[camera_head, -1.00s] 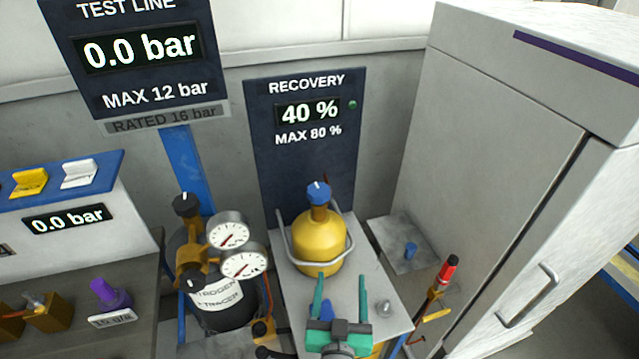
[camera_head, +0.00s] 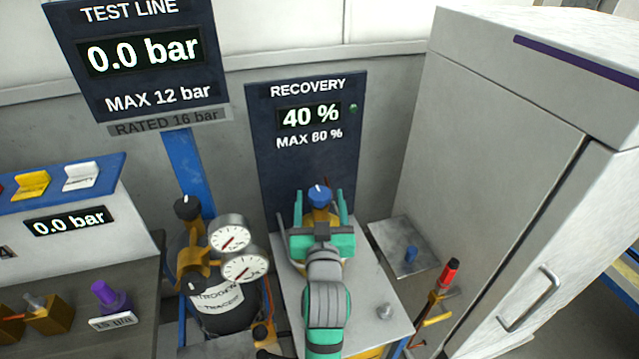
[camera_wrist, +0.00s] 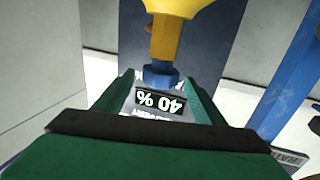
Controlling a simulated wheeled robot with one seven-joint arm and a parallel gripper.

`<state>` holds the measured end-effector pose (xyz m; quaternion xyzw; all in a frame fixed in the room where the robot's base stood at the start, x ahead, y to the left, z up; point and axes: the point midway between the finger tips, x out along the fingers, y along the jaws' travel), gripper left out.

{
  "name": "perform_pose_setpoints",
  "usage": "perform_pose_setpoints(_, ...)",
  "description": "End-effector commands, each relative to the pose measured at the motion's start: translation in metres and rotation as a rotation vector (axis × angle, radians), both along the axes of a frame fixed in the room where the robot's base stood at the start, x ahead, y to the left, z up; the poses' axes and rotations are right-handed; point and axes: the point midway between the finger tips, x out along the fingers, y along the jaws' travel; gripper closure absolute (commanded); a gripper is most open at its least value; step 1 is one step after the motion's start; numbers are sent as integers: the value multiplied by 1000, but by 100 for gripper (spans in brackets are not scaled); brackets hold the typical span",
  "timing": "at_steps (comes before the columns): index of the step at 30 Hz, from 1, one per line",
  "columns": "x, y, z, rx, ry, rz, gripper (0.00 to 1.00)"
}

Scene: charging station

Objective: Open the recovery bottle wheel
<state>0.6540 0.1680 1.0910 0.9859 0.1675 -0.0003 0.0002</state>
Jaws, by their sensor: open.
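The recovery bottle's blue wheel (camera_head: 319,195) sits on top of the yellow recovery bottle (camera_head: 326,272), with a white mark on its top. My gripper (camera_head: 322,208) is open, with one green finger on each side of the wheel in the head view. The gripper and my arm hide most of the bottle. In the wrist view the blue wheel (camera_wrist: 160,75) lies between and just beyond the finger ends (camera_wrist: 158,85), below the yellow bottle (camera_wrist: 185,28). I cannot tell whether the fingers touch it.
The recovery panel (camera_head: 310,150) behind reads 40 %. Pressure gauges (camera_head: 236,252) and a dark nitrogen cylinder (camera_head: 215,310) stand close on the left. A small grey stand with a blue knob (camera_head: 410,254) and a large grey cabinet (camera_head: 490,150) are on the right.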

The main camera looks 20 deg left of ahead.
Motion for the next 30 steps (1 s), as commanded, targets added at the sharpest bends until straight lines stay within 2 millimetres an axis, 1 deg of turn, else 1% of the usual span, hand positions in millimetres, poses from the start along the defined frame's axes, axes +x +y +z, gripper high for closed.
perform_pose_setpoints(1, 10, 3, 1, 0, -1, 0, 36)
perform_pose_setpoints(3, 21, 7, 1, 0, -1, -1, 36)
perform_pose_setpoints(6, 36, 12, 1, 0, -1, -1, 36)
perform_pose_setpoints(10, 51, 17, 0, 1, -1, -2, 36)
perform_pose_setpoints(15, 60, 19, 0, 1, 0, -3, 36)
perform_pose_setpoints(24, 62, 18, 0, 0, -1, -5, 36)
perform_pose_setpoints(29, 62, 17, 0, 0, -1, -6, 74)
perform_pose_setpoints(30, 62, 17, 0, 0, -1, -6, 77)
